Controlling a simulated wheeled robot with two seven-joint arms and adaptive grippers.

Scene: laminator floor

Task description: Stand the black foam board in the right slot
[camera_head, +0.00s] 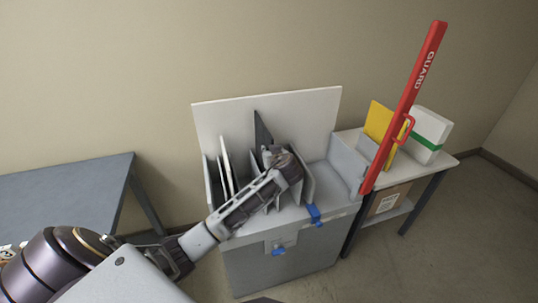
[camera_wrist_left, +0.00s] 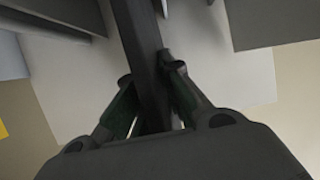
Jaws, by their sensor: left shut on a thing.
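The black foam board (camera_head: 262,130) shows as a dark panel with a pointed top, standing among upright dividers on a grey cabinet (camera_head: 285,262). My left gripper (camera_head: 275,157) is at the board, at the rack's right part. In the left wrist view, its two fingers (camera_wrist_left: 153,95) are shut on the dark edge of the board (camera_wrist_left: 140,45), which runs away from me between them. The board's lower part is hidden behind my arm and the dividers, so I cannot tell whether it rests in a slot. My right gripper is out of view.
White boards (camera_head: 226,165) stand in the rack's left part before a white back panel (camera_head: 300,108). A red guard bar (camera_head: 405,105) rises at the right. Blue clamps (camera_head: 314,214) sit on the front edge. A side table (camera_head: 440,165) holds yellow and white items.

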